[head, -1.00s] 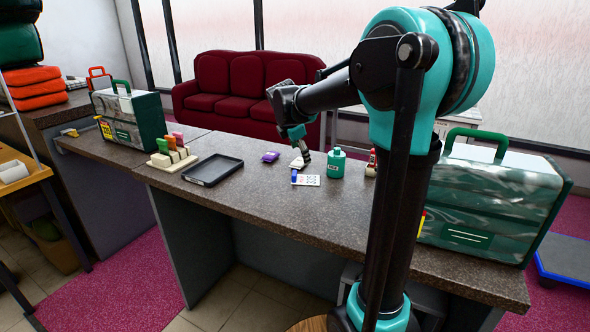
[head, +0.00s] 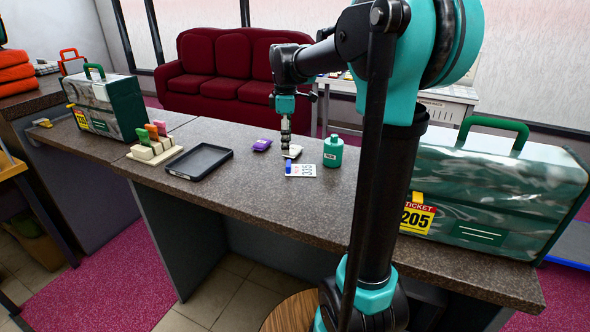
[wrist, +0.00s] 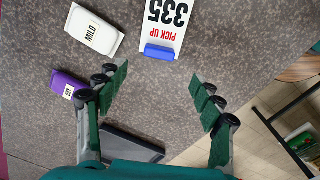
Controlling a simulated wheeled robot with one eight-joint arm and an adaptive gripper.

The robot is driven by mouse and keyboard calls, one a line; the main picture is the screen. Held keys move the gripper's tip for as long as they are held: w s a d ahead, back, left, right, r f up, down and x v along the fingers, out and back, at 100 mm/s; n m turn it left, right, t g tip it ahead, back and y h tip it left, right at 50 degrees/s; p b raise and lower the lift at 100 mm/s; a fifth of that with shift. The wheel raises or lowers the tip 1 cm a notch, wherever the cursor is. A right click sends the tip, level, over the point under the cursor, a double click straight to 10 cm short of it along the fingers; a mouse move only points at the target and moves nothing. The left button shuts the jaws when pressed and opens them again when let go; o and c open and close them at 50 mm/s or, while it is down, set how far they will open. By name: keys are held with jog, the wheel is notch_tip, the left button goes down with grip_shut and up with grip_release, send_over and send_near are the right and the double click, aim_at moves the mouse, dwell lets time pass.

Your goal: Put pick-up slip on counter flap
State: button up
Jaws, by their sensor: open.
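The pick-up slip (head: 302,170) is a white card printed "PICK UP 335" with a blue clip at one end. It lies flat on the speckled counter; in the wrist view the slip (wrist: 162,25) is ahead of the fingertips, clip end nearest. My gripper (head: 286,150) points down above the counter, just behind the slip in the head view. In the wrist view my gripper (wrist: 160,85) is open, with only bare counter between its green-padded fingers.
A white "MILD" packet (wrist: 93,30) and a purple packet (head: 262,144) lie close to the slip. A green bottle (head: 333,151) stands right of it. A black tray (head: 198,161) and a coloured-tag holder (head: 155,151) are left.

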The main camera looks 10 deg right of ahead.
aim_at(301, 167)
jog(key=shift+w+f, duration=0.1)
jog(key=shift+f, duration=3.85)
jog(key=shift+c, duration=0.4)
jog(key=c, duration=0.9)
jog(key=shift+r, duration=0.2)
